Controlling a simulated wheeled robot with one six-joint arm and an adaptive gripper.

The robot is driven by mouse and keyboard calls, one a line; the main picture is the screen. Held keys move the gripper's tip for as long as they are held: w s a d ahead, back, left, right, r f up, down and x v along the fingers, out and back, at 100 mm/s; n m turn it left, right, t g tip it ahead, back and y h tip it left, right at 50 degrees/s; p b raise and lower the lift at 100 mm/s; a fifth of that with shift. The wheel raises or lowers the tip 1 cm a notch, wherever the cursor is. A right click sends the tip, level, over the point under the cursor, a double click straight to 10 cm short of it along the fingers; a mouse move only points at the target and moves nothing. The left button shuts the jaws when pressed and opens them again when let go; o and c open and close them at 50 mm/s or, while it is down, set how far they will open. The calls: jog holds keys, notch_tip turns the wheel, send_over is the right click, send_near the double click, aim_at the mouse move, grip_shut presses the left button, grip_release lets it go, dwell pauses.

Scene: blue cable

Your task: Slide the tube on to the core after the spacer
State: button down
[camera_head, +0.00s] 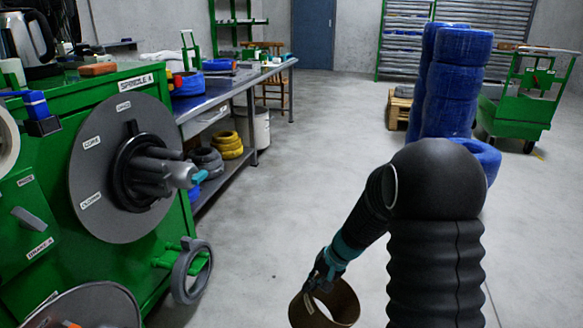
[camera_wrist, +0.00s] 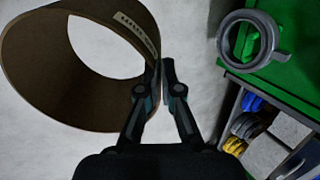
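The tube (camera_head: 345,298) is a wide brown open ring with a small label, in the lower middle of the head view. It also fills the upper left of the wrist view (camera_wrist: 35,70). My gripper (camera_head: 322,284) is at the tube's upper left edge, with its fingers (camera_wrist: 161,75) closed on the tube's wall. The tube is held in the air, apart from the machine. The core (camera_head: 155,168) is a grey part sticking out from the large grey disc of SPINDLE A at left. A black ring (camera_head: 122,175), possibly the spacer, sits around its base against the disc.
The green machine (camera_head: 170,270) carries the disc (camera_head: 88,160) and a grey handwheel (camera_head: 191,272) low at its right. A workbench (camera_head: 225,90) runs behind it. Blue cable coils (camera_head: 455,85) stand at the back right. Open floor lies between machine and arm.

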jog(key=w+a+r+m+t+y+b, duration=0.1)
jog(key=w+a+r+t+y, duration=0.2)
jog(key=r, duration=0.8)
jog(key=w+r+y, duration=0.3)
jog(key=r+y, duration=0.1)
jog(key=r, duration=0.7)
jog(key=w+a+r+m+t+y+b, duration=0.15)
jog(key=r+y, duration=0.25)
jog(key=r, duration=0.7)
jog(key=shift+n+t, duration=0.25)
jog(key=shift+t, duration=0.1)
jog(key=shift+w+p+x, duration=0.2)
jog(key=shift+p+x, duration=0.6)
jog(key=shift+x, duration=14.3)
jog(key=shift+r, duration=0.15)
jog(key=shift+b, duration=0.35)
